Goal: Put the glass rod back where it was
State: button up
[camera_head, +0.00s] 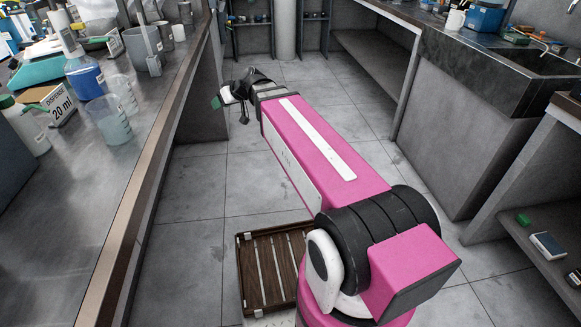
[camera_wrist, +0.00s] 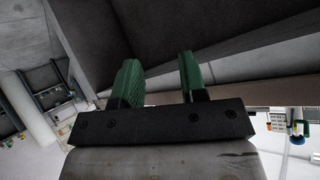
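My gripper (camera_head: 226,97) is at the end of my outstretched pink arm, over the aisle just right of the left bench's edge. In the wrist view its two green fingers (camera_wrist: 160,80) stand apart with nothing between them. I cannot make out the glass rod in either view. On the left bench (camera_head: 75,235) stand two clear beakers, a nearer one (camera_head: 108,122) and one behind it (camera_head: 124,95). A grey container (camera_head: 146,55) stands farther back, with its contents unclear.
A blue wash bottle (camera_head: 82,73), a dispenser box (camera_head: 55,106) and a green-capped bottle (camera_head: 24,128) crowd the left bench. A slatted wooden tray (camera_head: 241,285) lies low near my arm's base. A sink bench (camera_head: 465,120) stands right. The aisle floor (camera_head: 345,105) is clear.

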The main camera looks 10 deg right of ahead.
jog(key=s+d+f+m+g+h, duration=0.3)
jog(key=s+d+f, duration=0.5)
jog(key=d+f, duration=0.3)
jog(key=s+d+f+m+g+h, duration=0.3)
jog(key=s+d+f, duration=0.5)
jog(key=d+f, duration=0.3)
jog(key=f+m+h, duration=0.1)
jog(key=h, duration=0.1)
jog(key=shift+h, duration=0.4)
